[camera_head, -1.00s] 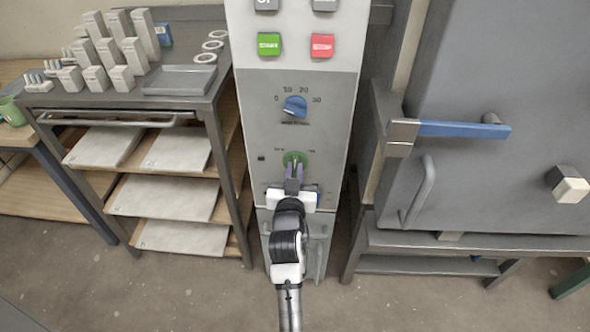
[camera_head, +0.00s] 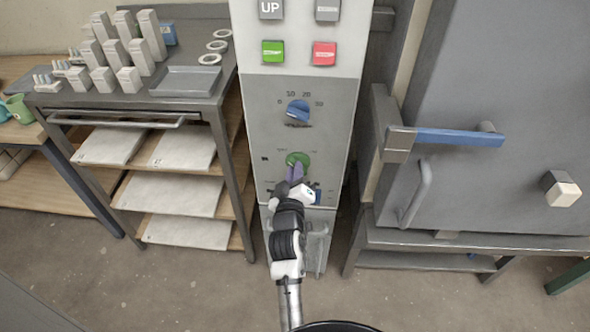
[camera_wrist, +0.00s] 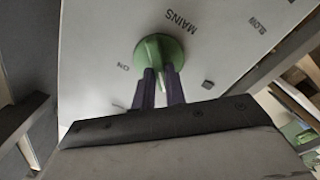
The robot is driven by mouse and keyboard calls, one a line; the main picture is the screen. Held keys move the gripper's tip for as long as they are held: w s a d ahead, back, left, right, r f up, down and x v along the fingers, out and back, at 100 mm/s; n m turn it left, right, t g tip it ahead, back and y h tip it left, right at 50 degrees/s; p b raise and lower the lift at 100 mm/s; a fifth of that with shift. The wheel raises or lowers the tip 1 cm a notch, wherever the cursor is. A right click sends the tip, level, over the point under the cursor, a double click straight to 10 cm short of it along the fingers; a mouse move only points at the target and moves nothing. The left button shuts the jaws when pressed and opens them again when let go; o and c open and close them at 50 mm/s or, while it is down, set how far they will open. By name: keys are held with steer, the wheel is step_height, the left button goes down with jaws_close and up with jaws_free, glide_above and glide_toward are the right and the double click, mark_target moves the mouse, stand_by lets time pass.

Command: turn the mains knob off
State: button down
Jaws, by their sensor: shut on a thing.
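The green mains knob (camera_head: 298,159) is on the front of the grey control panel, below the blue dial. In the wrist view the round green knob (camera_wrist: 158,52) sits by the word MAINS, with ON printed to its left. My gripper (camera_head: 296,170) reaches up to it from below and is shut on its raised grip. In the wrist view my two dark purple fingers (camera_wrist: 161,80) press against the grip, which they partly hide. The exact angle of the knob's pointer is hard to tell.
A blue dial (camera_head: 298,111) is just above the knob. Green (camera_head: 273,51) and red (camera_head: 324,53) buttons are higher on the panel. A shelf rack (camera_head: 240,190) stands at left. At right is a grey kiln-like door with a blue handle (camera_head: 460,137).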

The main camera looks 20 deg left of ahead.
steer(key=shift+r+n, duration=0.15)
steer(key=shift+n, duration=0.15)
stand_by(0.4)
steer(key=c, duration=1.4)
jaws_free()
steer(key=shift+c, duration=0.2)
steer(key=shift+s, duration=0.1)
